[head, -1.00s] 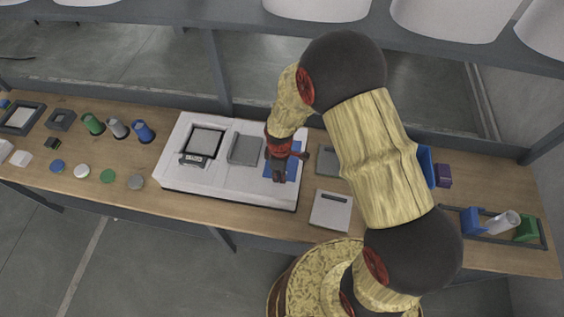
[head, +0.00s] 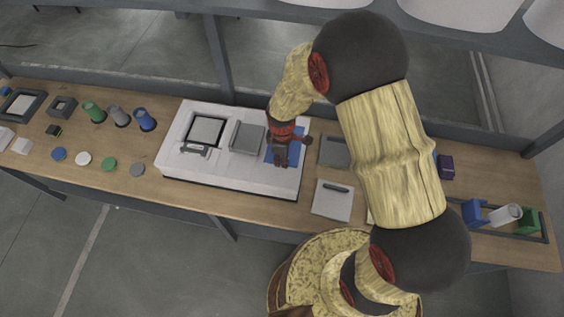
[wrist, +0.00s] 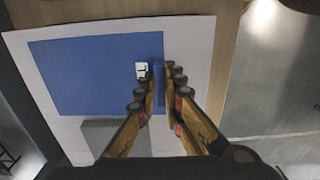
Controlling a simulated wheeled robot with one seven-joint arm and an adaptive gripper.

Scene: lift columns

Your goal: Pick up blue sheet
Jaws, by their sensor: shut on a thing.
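The blue sheet (head: 268,151) lies flat at the right end of the white platform, partly hidden by my gripper (head: 280,162) in the head view. In the wrist view the blue sheet (wrist: 90,75) fills much of the white surface. There my gripper (wrist: 161,82) has its fingers on both sides of a narrow raised blue strip at the sheet's right edge. The fingers are shut on this strip. Whether the sheet is lifted at all cannot be told.
A small white piece (wrist: 142,70) shows beside the left finger. A grey panel (head: 247,137) and a dark-framed recess (head: 206,130) share the white platform (head: 225,172). A light square tray (head: 332,200) and grey plate (head: 335,152) lie right of it. Coloured cups stand at left.

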